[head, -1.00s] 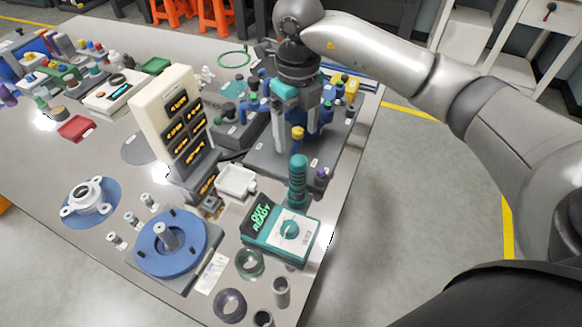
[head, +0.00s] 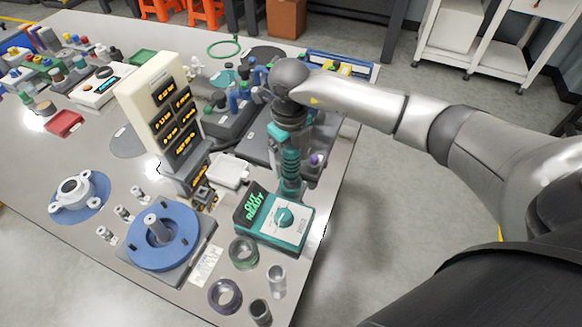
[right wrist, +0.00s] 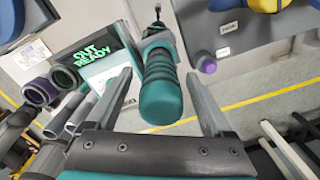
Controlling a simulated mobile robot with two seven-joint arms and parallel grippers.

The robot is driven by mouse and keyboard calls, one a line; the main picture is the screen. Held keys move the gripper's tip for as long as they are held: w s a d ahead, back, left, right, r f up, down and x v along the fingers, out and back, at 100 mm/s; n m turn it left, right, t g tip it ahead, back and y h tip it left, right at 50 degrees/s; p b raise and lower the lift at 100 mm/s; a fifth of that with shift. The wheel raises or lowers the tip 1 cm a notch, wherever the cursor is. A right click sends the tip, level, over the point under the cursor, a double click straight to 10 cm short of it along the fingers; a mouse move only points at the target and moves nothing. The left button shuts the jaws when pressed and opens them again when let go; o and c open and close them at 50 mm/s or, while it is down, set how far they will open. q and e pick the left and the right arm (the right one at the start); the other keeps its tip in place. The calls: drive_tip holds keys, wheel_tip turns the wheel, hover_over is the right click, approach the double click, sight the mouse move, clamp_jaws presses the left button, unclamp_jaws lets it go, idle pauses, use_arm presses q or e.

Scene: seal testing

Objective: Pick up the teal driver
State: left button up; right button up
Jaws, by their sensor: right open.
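The teal driver (head: 290,162), with a ribbed handle and rounded end, stands upright behind the teal-and-white box reading "OUT READY" (head: 273,217). My right gripper (head: 290,135) is directly above it, pointing down, and covers its top. In the right wrist view the driver's handle (right wrist: 162,88) lies between the two open fingers (right wrist: 160,74), its rounded end nearest the camera. Gaps show on both sides, so the fingers seem apart from the handle. The driver's lower end is partly hidden. My left gripper is not in view.
A cream panel with lit displays (head: 150,95) stands to the left, beside a white tray (head: 229,170). A dark rack with bottles (head: 232,122) is close behind. A purple-capped item (head: 315,159) stands right beside the driver. The table's right edge is near.

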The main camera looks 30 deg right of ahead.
drive_tip(key=shift+f, duration=0.85)
drive_tip(key=shift+w+r, duration=0.1)
clamp_jaws()
